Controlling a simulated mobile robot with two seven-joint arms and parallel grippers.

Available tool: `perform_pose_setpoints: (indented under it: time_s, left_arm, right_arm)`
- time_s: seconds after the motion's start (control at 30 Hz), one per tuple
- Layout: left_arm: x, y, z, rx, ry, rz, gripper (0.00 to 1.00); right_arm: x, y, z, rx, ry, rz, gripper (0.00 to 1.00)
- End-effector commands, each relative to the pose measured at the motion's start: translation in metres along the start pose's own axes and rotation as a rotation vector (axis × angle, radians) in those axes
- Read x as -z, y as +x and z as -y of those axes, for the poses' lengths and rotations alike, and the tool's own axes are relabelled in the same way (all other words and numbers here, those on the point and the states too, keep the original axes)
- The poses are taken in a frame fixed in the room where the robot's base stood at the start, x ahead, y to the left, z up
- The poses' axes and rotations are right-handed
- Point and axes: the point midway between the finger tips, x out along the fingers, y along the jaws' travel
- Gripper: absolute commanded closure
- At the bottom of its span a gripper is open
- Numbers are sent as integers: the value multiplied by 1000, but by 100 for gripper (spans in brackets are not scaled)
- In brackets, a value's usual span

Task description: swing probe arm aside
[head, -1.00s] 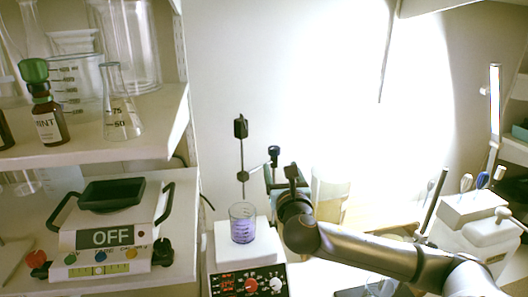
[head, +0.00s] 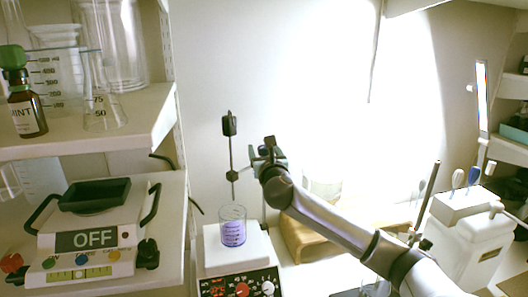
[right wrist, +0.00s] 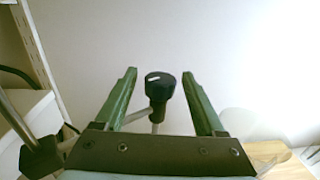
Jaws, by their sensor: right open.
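The probe arm reaches right from a black clamp (head: 232,176) on the upright rod (head: 231,150) behind the hotplate. Its black knob (right wrist: 160,86) stands between the two green fingers of my right gripper (right wrist: 160,92) in the right wrist view, with a gap on each side. In the head view my right gripper (head: 267,149) is open at the knob and partly hides it. A beaker of purple liquid (head: 233,233) stands on the hotplate (head: 236,262). My left gripper is not in view.
A wooden block (head: 300,243) lies right of the hotplate. A white holder with tools (head: 464,226) stands at right.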

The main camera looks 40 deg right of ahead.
Motion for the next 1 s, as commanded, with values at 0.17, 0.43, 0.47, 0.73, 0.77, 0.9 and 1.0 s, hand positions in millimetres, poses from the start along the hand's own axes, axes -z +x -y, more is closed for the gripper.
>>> perform_pose_setpoints:
  time_s: [0.17,0.43,0.47,0.73,0.77,0.9,1.0]
  left_arm:
    - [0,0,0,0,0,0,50]
    - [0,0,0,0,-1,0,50]
    - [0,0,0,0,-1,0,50]
    - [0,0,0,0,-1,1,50]
    - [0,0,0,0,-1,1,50]
    - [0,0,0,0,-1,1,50]
    - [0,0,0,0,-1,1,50]
  right_arm:
    - [0,0,0,0,1,0,39]
    - [0,0,0,0,1,0,69]
    - [0,0,0,1,1,0,72]
    - [0,0,0,1,1,0,100]
    - [0,0,0,1,1,0,100]
    - [0,0,0,1,1,0,100]
    - [0,0,0,1,1,0,100]
